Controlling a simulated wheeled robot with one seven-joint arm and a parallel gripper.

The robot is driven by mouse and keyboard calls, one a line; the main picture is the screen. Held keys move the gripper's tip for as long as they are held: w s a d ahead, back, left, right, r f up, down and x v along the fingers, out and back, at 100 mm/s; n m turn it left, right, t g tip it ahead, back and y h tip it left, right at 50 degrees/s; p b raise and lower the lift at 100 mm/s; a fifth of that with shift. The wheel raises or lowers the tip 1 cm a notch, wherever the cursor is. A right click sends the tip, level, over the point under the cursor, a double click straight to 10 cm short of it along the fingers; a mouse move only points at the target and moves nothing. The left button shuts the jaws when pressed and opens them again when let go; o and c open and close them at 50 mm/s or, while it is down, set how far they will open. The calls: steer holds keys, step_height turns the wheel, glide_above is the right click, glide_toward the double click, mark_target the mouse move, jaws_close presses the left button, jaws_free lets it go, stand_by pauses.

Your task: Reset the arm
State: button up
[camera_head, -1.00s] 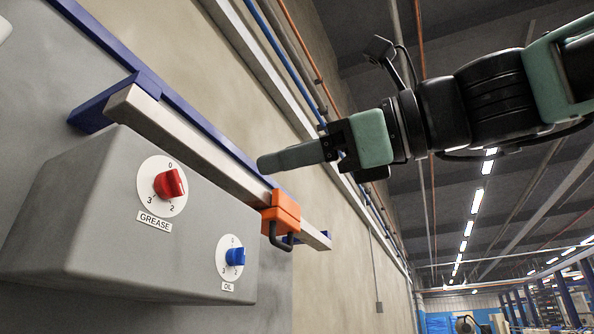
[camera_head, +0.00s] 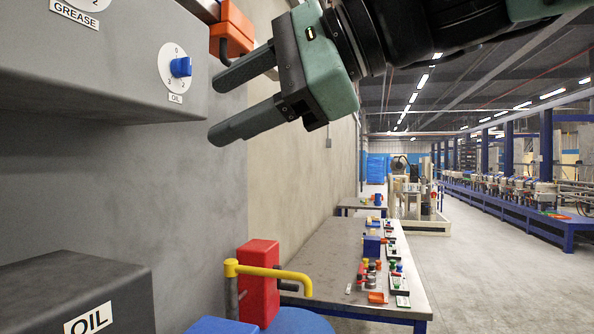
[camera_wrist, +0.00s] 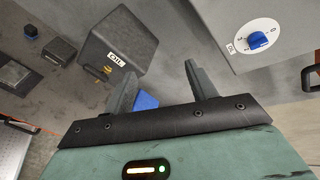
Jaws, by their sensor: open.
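My gripper (camera_head: 215,110) is open, with nothing between its two grey fingers. In the head view it hangs at the upper middle, pointing left and slightly down, in front of the wall and right of the grey dial box (camera_head: 110,80). The blue OIL knob (camera_head: 181,67) sits on a white dial on that box, left of the fingertips. In the wrist view the fingers (camera_wrist: 148,80) spread apart at the middle, and the OIL knob (camera_wrist: 257,40) shows at the upper right. My arm reaches in from the upper right of the head view.
A dark box labelled OIL (camera_head: 75,300) is at lower left, also in the wrist view (camera_wrist: 120,45). A red block (camera_head: 259,280) and a yellow pipe (camera_head: 270,271) stand below the gripper. A workbench (camera_head: 335,285) holds small parts. The floor at right is clear.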

steer(key=s+d+f+n+g+h, duration=0.1)
steer(key=d+f+n+h, duration=0.25)
steer(key=f, duration=0.85)
steer(key=s+d+f+n+g+h, duration=0.1)
steer(key=d+f+n+h, duration=0.25)
steer(key=f, duration=0.95)
steer(key=s+d+f+n+g+h, duration=0.1)
steer(key=s+d+f+n, duration=0.3)
steer(key=f, duration=0.4)
steer(key=s+d+f+n+g+h, duration=0.1)
steer(key=s+d+f+n+h, duration=0.3)
steer(key=d+f+n, duration=0.2)
steer(key=d+f, duration=0.2)
steer(key=d, duration=0.1)
steer(key=shift+s, duration=0.15)
